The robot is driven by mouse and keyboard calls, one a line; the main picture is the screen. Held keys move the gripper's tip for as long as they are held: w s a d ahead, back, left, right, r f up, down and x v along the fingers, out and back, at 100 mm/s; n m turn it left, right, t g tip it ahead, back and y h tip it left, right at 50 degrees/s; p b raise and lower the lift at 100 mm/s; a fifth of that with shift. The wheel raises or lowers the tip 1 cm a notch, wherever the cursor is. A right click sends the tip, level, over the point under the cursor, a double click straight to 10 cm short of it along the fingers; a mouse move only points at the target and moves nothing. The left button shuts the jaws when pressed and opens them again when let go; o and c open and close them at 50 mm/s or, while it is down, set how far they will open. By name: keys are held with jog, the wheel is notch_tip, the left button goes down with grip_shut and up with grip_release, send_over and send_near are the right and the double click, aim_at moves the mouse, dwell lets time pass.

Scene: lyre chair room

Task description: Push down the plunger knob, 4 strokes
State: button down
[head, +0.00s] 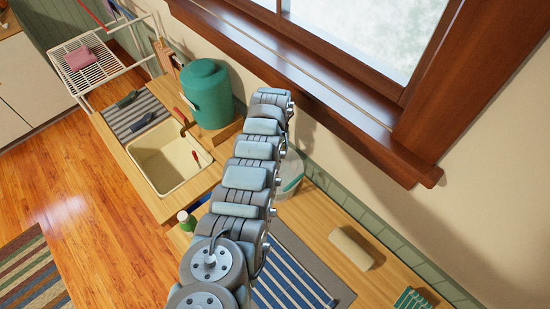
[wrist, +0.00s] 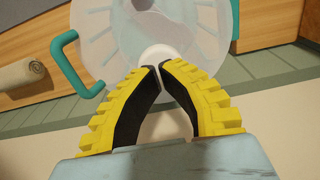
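In the wrist view, my gripper (wrist: 158,68) has yellow fingers with black pads, and their tips come together with almost no gap. A round white plunger knob (wrist: 160,52) shows right behind the tips. I cannot tell whether they touch it. Around it is a clear, translucent container (wrist: 112,45) with a teal handle (wrist: 62,62) at the left. In the head view, the container (head: 291,178) is partly hidden behind my arm on the wooden counter. My gripper and the knob are hidden there.
A sink (head: 165,155), a green drinks cooler (head: 208,92) and a striped grey mat (head: 132,112) are at the left. A blue striped mat (head: 285,280) and a beige roll (head: 352,248) lie on the counter at the right. A window sill (head: 300,75) runs behind.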

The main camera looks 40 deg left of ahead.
jog(key=shift+f+b, duration=1.5)
jog(key=shift+f, duration=0.45)
jog(key=shift+r+p, duration=2.6)
jog(key=shift+r, duration=0.5)
jog(key=shift+f, duration=0.1)
jog(key=shift+f+b, duration=2.55)
jog(key=shift+f, duration=0.5)
jog(key=shift+r+p, duration=1.7)
jog(key=shift+r, duration=0.55)
jog(key=shift+r+p, duration=0.45)
jog(key=shift+r, duration=0.45)
